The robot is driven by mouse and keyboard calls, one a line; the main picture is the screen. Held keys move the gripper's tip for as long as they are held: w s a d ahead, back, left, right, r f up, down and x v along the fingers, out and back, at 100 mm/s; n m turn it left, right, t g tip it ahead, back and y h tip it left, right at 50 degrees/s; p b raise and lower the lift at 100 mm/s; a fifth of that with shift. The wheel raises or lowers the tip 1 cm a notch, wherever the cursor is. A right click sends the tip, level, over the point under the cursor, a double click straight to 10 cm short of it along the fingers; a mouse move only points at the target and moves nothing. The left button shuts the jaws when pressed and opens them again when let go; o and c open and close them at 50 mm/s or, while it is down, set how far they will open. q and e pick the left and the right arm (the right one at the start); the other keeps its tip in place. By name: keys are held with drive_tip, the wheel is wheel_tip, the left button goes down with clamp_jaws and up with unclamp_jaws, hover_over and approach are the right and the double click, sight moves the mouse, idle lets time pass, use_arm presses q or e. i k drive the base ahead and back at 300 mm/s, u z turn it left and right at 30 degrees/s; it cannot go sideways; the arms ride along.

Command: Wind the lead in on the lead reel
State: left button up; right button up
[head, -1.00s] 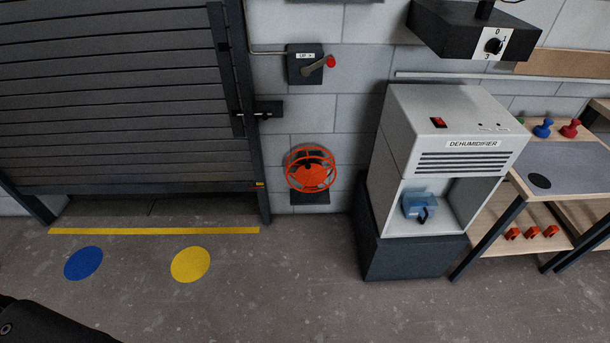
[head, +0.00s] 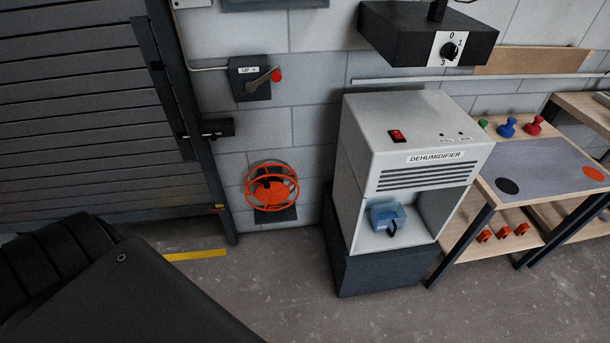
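The lead reel (head: 272,187) is an orange spoked wheel on a dark bracket, mounted low on the grey block wall between the shutter door and the dehumidifier. A small dark part shows at its middle. I cannot make out a lead on it or hanging from it. A black link of my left arm fills the lower left of the head view and is well apart from the reel. Neither of my grippers is in view.
A dehumidifier (head: 408,143) on a dark plinth (head: 385,265) stands right of the reel. A lever box (head: 250,78) is above the reel. The slatted shutter (head: 85,110) is at left. A workbench (head: 540,165) is at far right. The floor in front is clear.

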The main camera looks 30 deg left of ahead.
sight(272, 192)
drive_tip(key=z, duration=0.2)
drive_tip(key=i, duration=0.85)
drive_tip(key=u, duration=0.85)
drive_tip(key=i, duration=0.55)
drive_tip(key=u, duration=0.65)
